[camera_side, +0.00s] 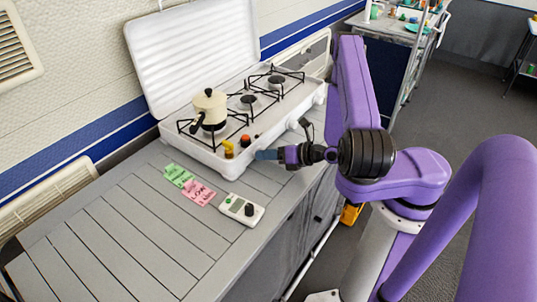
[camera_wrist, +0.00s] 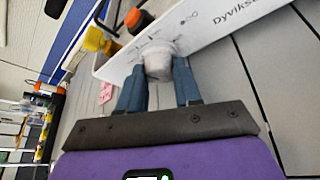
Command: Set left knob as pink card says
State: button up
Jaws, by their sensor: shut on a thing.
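My gripper (camera_side: 268,154) is at the front panel of the white stove (camera_side: 205,158). In the wrist view its two blue fingers (camera_wrist: 160,85) are shut on a pale grey knob (camera_wrist: 159,58), one finger on each side. Dial marks show on the panel around this knob; its pointer is not readable. In the side view the gripper hides it. A yellow knob-like piece (camera_side: 228,149) and an orange one with a dark base (camera_side: 245,141) stand to the gripper's left. The pink card (camera_side: 198,193) lies flat on the counter; its print is too small to read.
A green card (camera_side: 178,175) lies beside the pink one. A white device with a dark knob (camera_side: 242,209) lies near the counter's front edge. A cream pot (camera_side: 209,108) stands on the left burner. The stove lid (camera_side: 195,50) is up. The counter's left part is clear.

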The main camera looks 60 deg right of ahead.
jog(key=shift+a+n+g+h, duration=0.15)
jog(key=shift+n+g+h, duration=0.15)
jog(key=shift+n+h, duration=0.7)
jog(key=shift+a+r+n+h, duration=0.1)
jog(key=shift+n+h, duration=0.5)
jog(key=shift+n, duration=0.6)
jog(key=o, duration=1)
jog(key=shift+o, duration=0.2)
jog(key=shift+s, duration=0.15)
jog(key=shift+v, duration=3.6)
